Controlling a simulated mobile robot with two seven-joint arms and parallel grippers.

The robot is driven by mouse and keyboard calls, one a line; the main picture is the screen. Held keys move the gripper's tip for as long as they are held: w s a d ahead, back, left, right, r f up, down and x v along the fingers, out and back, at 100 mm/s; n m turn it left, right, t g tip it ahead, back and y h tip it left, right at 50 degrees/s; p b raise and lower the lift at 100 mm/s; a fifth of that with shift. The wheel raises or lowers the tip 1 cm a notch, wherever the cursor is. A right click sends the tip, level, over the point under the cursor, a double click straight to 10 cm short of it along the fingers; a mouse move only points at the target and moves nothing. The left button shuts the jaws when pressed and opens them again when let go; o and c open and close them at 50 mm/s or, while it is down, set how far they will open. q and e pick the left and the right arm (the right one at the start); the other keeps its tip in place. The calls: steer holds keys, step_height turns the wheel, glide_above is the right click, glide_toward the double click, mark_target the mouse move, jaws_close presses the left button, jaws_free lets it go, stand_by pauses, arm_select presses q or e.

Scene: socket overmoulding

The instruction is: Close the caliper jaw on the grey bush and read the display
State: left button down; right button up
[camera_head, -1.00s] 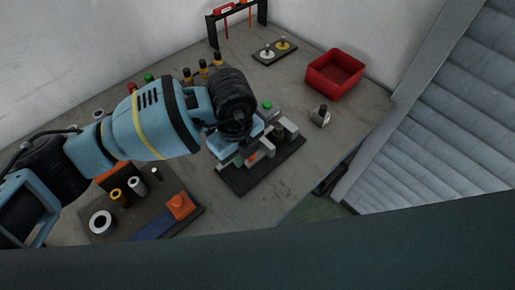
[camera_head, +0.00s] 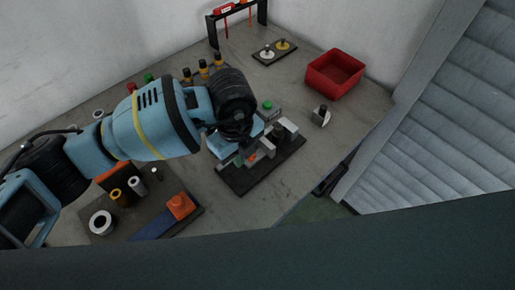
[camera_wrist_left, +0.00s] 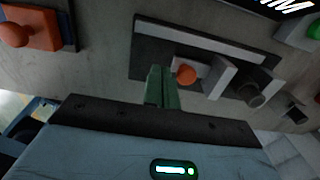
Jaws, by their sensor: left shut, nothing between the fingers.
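The caliper stands on a black base (camera_head: 262,178) on the bench. Its sliding jaw (camera_wrist_left: 220,80) is a light grey block with an orange knob (camera_wrist_left: 186,75) beside it. The dark grey bush (camera_wrist_left: 251,96) stands to the right of this jaw; I cannot tell whether they touch. In the head view the bush (camera_head: 278,134) shows between the grey jaw blocks. My left gripper (camera_wrist_left: 162,88) is shut and empty, its green fingers just left of the knob. The display (camera_wrist_left: 288,5) is cut by the top edge of the wrist view; only part of its lettering shows. My right gripper is not in view.
A red bin (camera_head: 335,73) stands at the back right. A small white-and-dark part (camera_head: 322,116) lies right of the caliper.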

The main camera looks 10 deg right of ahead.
mark_target(245, 167)
arm_select(q)
steer(key=shift+f, duration=0.25)
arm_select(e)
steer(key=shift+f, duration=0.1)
arm_select(q)
steer(key=shift+f, duration=1.4)
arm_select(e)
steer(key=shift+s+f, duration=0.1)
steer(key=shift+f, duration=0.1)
arm_select(q)
steer(key=shift+w+d+b, duration=0.3)
steer(key=shift+w+d, duration=0.1)
steer(key=shift+d, duration=0.15)
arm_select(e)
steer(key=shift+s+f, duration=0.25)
arm_select(q)
steer(key=shift+w+d, duration=0.7)
steer(key=shift+d, duration=0.25)
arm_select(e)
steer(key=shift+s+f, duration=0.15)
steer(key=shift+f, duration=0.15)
arm_select(q)
steer(key=shift+w+d+r+b, duration=0.1)
steer(key=shift+d+b, duration=0.05)
steer(key=shift+b, duration=0.15)
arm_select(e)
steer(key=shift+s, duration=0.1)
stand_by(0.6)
